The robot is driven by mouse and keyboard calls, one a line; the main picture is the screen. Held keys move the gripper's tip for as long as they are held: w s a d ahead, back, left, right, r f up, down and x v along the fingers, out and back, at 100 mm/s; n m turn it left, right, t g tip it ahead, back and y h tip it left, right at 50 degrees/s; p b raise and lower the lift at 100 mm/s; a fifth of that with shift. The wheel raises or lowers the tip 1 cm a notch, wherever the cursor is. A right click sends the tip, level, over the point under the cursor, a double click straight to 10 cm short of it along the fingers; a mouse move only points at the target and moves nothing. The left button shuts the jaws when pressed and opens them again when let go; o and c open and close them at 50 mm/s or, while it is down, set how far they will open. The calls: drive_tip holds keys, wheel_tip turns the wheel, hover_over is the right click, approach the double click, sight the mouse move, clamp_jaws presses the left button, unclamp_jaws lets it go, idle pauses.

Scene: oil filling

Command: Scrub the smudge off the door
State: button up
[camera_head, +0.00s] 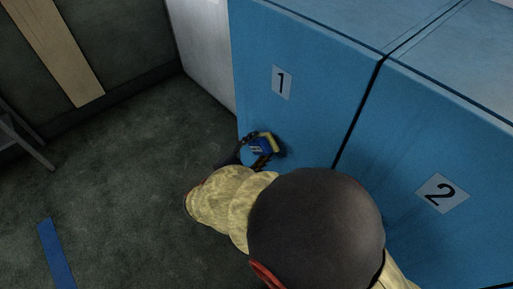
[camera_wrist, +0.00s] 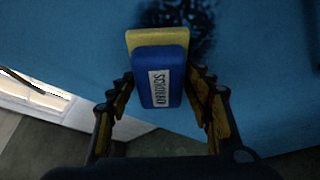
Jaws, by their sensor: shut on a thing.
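The blue door marked 1 (camera_head: 308,100) stands at the upper middle of the head view. My gripper (camera_head: 262,150) is in front of its lower left part and is shut on a blue and yellow sponge (camera_head: 264,146). In the wrist view the sponge (camera_wrist: 160,78) sits between the two fingers (camera_wrist: 162,98), its yellow side towards the blue surface and a white label on its blue back. A dark smudge (camera_wrist: 200,22) shows on the blue surface at the top, just beyond the sponge. Part of the smudge is hidden by the sponge. Whether the sponge touches the door is unclear.
A second blue door marked 2 (camera_head: 445,205) adjoins on the right, beyond a dark gap. A white panel (camera_head: 205,50) stands left of door 1. The dark floor (camera_head: 110,180) at left is open, with a blue strip (camera_head: 57,255) on it.

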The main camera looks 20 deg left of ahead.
sight(268, 149)
drive_tip(key=shift+w+d, duration=0.1)
drive_tip(key=shift+w, duration=0.05)
drive_tip(key=shift+s+d, duration=2.7)
drive_tip(key=shift+d, duration=2.35)
drive_tip(key=shift+w+a+b, duration=0.5)
drive_tip(key=shift+w+a, duration=0.4)
drive_tip(key=shift+a, duration=0.75)
drive_tip(key=shift+w+a+b, duration=0.5)
drive_tip(key=shift+w+a, duration=0.4)
drive_tip(key=shift+a, duration=0.8)
drive_tip(key=shift+w+a+b, duration=0.5)
drive_tip(key=shift+w+a, duration=0.4)
drive_tip(key=shift+a, duration=0.75)
drive_tip(key=shift+r+p, duration=0.8)
drive_tip(key=shift+r, duration=0.5)
drive_tip(key=shift+s+d, duration=0.5)
drive_tip(key=shift+d, duration=0.35)
drive_tip(key=shift+s+d, duration=0.5)
drive_tip(key=shift+d, duration=0.3)
drive_tip(key=shift+s+d, duration=0.55)
drive_tip(key=shift+d, duration=0.55)
drive_tip(key=shift+s+d, duration=0.55)
drive_tip(key=shift+d, duration=0.6)
drive_tip(key=shift+s+d, duration=0.55)
drive_tip(key=shift+d, duration=0.55)
drive_tip(key=shift+w+f+b, duration=0.1)
drive_tip(key=shift+b, duration=0.3)
